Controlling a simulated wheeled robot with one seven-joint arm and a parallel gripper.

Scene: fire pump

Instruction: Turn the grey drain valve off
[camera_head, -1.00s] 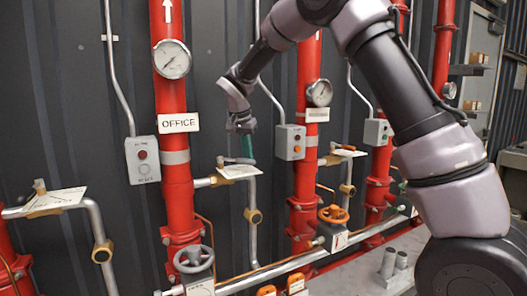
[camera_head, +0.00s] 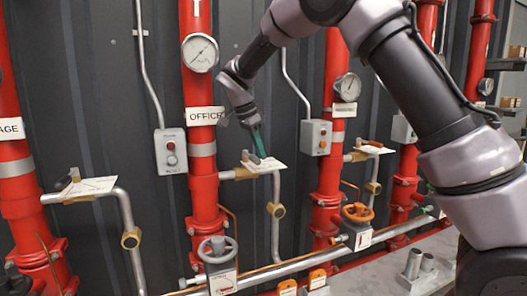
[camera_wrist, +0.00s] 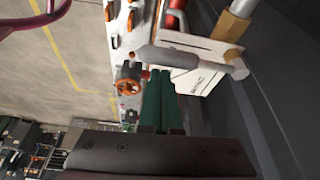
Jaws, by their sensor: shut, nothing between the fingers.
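A valve with a short grey lever (camera_head: 248,160) and a white tag (camera_head: 270,166) sits on the branch beside the red OFFICE pipe. In the wrist view a grey lever (camera_wrist: 165,57) crosses just beyond my fingertips, in front of a white tag (camera_wrist: 196,76). My gripper (camera_head: 260,150) has green fingers, shut and empty, pointing down just right of the lever and over the tag. The fingertips (camera_wrist: 163,76) look very close to the lever; I cannot tell if they touch. A grey handwheel (camera_head: 217,250) sits lower on the OFFICE pipe. The tags are too small to read for certain.
The red OFFICE pipe (camera_head: 202,120) with its gauge (camera_head: 200,52) stands left of my gripper. A grey switch box (camera_head: 170,151) and another box (camera_head: 316,137) flank it. An orange handwheel (camera_head: 357,213) is lower right. Another tagged lever valve (camera_head: 80,187) is at left.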

